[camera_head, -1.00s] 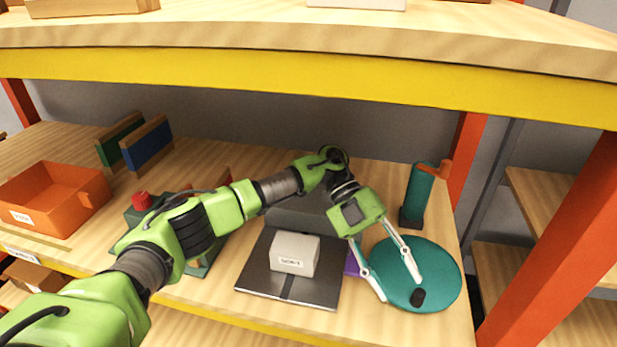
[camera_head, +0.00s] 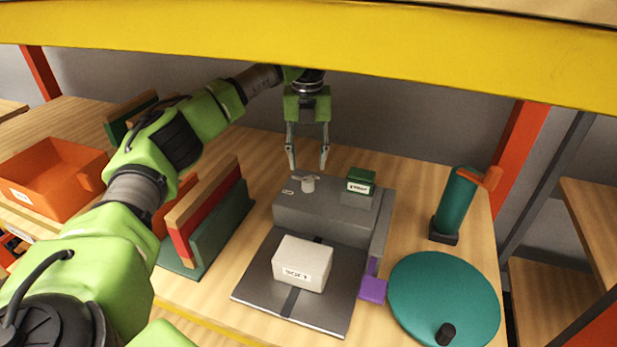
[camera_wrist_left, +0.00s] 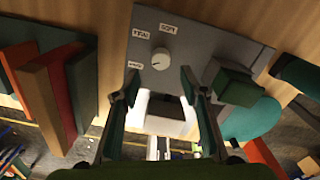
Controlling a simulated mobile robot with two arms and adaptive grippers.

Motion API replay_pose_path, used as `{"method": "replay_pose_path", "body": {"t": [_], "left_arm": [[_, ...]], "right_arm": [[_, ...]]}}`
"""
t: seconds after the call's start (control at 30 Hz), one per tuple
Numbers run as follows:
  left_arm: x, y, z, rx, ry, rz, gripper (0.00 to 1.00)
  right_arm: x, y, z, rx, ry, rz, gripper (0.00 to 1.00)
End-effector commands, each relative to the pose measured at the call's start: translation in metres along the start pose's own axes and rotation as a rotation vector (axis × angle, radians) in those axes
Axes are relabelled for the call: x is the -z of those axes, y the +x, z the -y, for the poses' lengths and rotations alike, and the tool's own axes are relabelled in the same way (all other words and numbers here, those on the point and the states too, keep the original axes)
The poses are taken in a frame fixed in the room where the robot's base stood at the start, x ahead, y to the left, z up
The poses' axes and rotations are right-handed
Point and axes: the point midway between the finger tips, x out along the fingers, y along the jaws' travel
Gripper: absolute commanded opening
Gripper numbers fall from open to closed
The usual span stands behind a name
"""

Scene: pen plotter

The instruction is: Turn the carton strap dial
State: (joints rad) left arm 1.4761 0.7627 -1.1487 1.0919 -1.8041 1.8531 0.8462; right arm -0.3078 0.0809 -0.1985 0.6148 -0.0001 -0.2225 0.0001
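The dial (camera_head: 309,184) is a small pale knob on top of a grey machine (camera_head: 320,215). In the left wrist view the dial (camera_wrist_left: 161,58) shows as a round white knob with a dark mark, with several small white labels around it. My left gripper (camera_head: 307,167) is open and empty, its fingers pointing down above the back of the machine near the dial. In the left wrist view the open fingers (camera_wrist_left: 160,90) show below the dial on either side, with no contact visible. A white carton (camera_head: 300,252) sits on the plate in front of the machine. My right gripper is not in view.
A green block (camera_head: 361,181) stands on the machine right of the dial; a purple piece (camera_head: 373,289) sticks out at its right side. A teal disc (camera_head: 440,285) and teal cylinder (camera_head: 455,205) are at right. Red and green boards (camera_head: 215,220) stand left. A yellow beam (camera_head: 400,45) runs overhead.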

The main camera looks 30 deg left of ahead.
Motion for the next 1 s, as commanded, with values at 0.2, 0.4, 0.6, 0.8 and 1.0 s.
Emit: {"method": "replay_pose_path", "body": {"t": [0.2,0.4,0.6,0.8,1.0], "left_arm": [[0.001,0.041,0.0,-0.001,0.0,-0.002,0.4],[0.0,0.06,0.001,0.001,0.001,0.0,0.4],[0.0,0.064,0.001,0.002,0.001,0.001,0.4],[0.0,0.064,0.001,0.002,0.001,0.0,0.24],[0.0,0.063,0.001,0.001,0.001,0.0,0.01]], "right_arm": [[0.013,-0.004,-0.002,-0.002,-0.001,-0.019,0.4],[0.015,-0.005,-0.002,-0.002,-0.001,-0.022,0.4],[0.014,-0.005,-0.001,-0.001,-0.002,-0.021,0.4],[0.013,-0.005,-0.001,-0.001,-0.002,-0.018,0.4],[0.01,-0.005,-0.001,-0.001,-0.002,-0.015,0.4]]}}
